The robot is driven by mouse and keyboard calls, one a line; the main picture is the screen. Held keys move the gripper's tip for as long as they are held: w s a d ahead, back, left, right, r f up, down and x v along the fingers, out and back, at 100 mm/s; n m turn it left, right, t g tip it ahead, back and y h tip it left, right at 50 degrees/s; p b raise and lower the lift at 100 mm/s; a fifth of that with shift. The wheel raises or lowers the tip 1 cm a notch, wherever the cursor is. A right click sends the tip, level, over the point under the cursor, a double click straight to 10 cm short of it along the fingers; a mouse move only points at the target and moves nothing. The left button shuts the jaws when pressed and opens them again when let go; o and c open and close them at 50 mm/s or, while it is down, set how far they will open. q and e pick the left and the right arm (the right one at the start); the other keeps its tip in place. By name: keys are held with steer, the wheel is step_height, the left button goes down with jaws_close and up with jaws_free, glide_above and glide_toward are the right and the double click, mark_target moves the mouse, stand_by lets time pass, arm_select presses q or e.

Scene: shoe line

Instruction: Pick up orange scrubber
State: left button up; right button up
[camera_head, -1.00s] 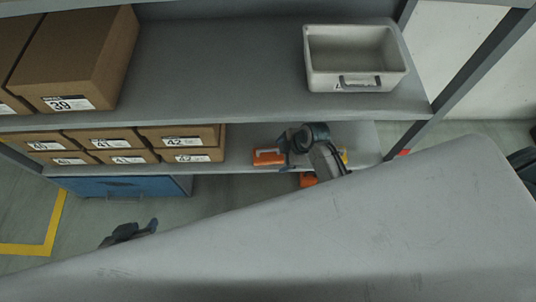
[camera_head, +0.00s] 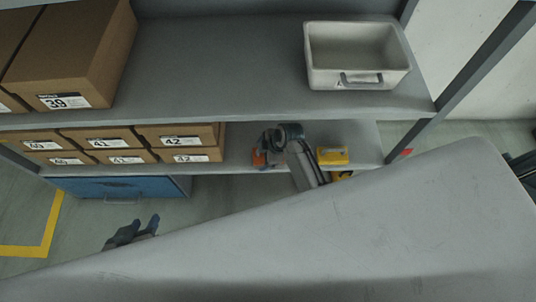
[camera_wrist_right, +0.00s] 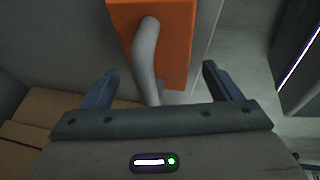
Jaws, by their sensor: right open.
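The orange scrubber (camera_head: 258,159) is on the lower shelf, right of the small boxes, mostly covered by my right arm in the head view. In the right wrist view the orange scrubber (camera_wrist_right: 179,40), with its grey curved handle (camera_wrist_right: 146,48), is just ahead of the fingers. My right gripper (camera_wrist_right: 161,70) is open, and the handle shows between its two fingers; I cannot tell the remaining depth. In the head view the right gripper (camera_head: 267,143) is at the scrubber. My left gripper (camera_head: 143,225) is low at the left, away from the scrubber; its opening is unclear.
A yellow object (camera_head: 332,155) stands on the lower shelf (camera_head: 367,146) right of my right arm. Small shoe boxes (camera_head: 180,137) fill its left side. A grey bin (camera_head: 357,79) and larger boxes (camera_head: 75,60) are on the shelf above. A blue bin (camera_head: 120,187) is below.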

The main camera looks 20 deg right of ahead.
steer(key=c, duration=1.1)
steer(key=shift+r, duration=0.15)
